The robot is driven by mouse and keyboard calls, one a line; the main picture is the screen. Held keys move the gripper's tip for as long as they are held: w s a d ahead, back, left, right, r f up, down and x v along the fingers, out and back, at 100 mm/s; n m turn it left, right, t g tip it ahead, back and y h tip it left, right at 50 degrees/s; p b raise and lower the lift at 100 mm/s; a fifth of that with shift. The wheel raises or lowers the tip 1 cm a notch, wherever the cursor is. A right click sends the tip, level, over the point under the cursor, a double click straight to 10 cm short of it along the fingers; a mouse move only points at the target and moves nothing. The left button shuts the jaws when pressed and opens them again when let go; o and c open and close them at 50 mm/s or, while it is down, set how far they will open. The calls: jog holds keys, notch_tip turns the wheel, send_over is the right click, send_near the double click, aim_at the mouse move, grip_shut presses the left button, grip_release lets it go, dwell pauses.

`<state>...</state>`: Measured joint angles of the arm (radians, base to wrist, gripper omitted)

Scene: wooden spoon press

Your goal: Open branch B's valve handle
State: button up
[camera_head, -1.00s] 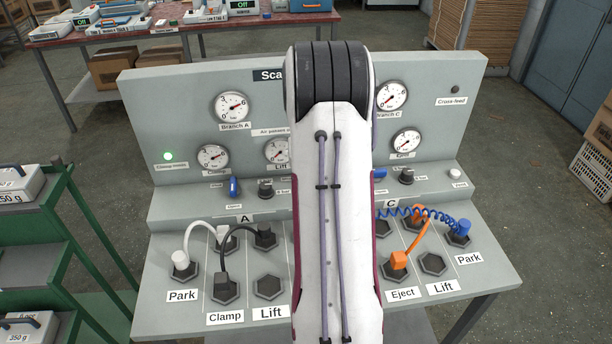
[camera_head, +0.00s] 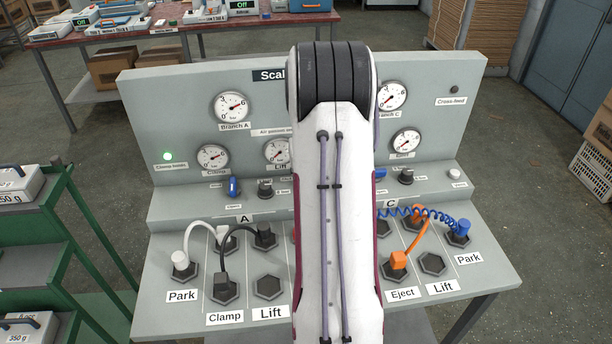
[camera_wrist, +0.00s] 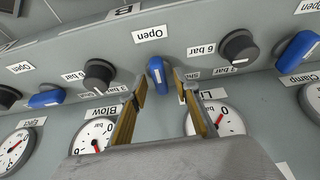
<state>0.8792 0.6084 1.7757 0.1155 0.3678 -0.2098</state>
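In the wrist view, which looks upside down, branch B's blue valve handle (camera_wrist: 157,70) sits on the grey ledge below an "Open" label (camera_wrist: 150,34) and a "B" sign (camera_wrist: 123,11). Its long side runs roughly up and down in the picture. My gripper (camera_wrist: 160,84) is open, with one finger to each side of the handle. A gap shows between the fingers, and I cannot tell whether either touches the handle. In the head view my arm hides branch B's handle and my gripper.
A black knob (camera_wrist: 98,73) and another knob (camera_wrist: 238,48) flank the handle. Branch C's blue handle (camera_wrist: 46,98) lies sideways; branch A's blue handle (camera_head: 234,187) stands upright. Gauges line the panel (camera_head: 140,110). Hoses and plugs (camera_head: 262,236) occupy the front shelf.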

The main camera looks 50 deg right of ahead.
jog(key=shift+r, duration=0.2)
jog(key=v, duration=1.1)
jog(key=shift+r, duration=0.3)
jog(key=shift+a, duration=0.1)
dwell(0.6)
jog(key=s+a+r+n+y, duration=0.1)
jog(key=s+a+r+n, duration=0.2)
jog(key=a, duration=1.1)
jog(key=s+a+r+n+t+y, duration=0.1)
jog(key=s+a+r+n, duration=0.2)
jog(key=a, duration=1.2)
jog(key=s+a+r+n+t+y, duration=0.1)
jog(key=s+a+r, duration=0.4)
jog(key=a, duration=0.9)
jog(key=shift+s+a+n, duration=0.3)
jog(key=shift+s+n, duration=0.6)
jog(key=shift+s, duration=0.95)
